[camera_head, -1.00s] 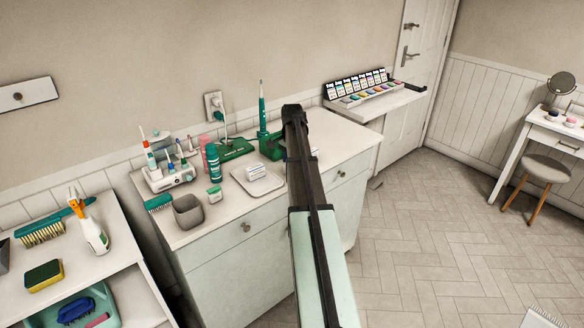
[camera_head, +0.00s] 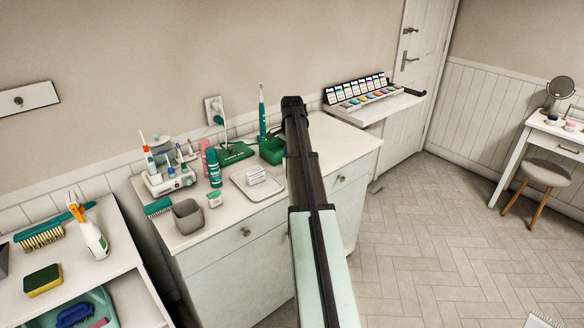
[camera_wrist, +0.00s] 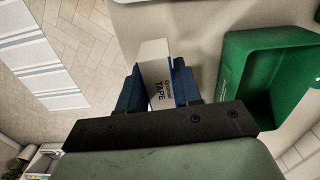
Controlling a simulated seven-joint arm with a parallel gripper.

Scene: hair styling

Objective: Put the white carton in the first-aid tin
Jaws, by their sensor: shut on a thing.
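The white carton (camera_wrist: 156,66), with blue trim and the word TAPE on its side, is held upright between the dark blue fingers of my gripper (camera_wrist: 158,88) in the wrist view. The fingers are shut on it. The green first-aid tin (camera_wrist: 233,72) stands open, to the right of the carton in that view, with a gap between them. In the head view the tin (camera_head: 271,151) stands on the counter just left of my arm. My arm hides the gripper and the carton there.
The white counter (camera_head: 335,140) also bears a shallow tray with a small white box (camera_head: 256,175), a teal spray can (camera_head: 214,168), a grey cup (camera_head: 187,216) and a toothbrush charger set (camera_head: 170,180). A green toothbrush (camera_head: 262,112) stands behind the tin.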

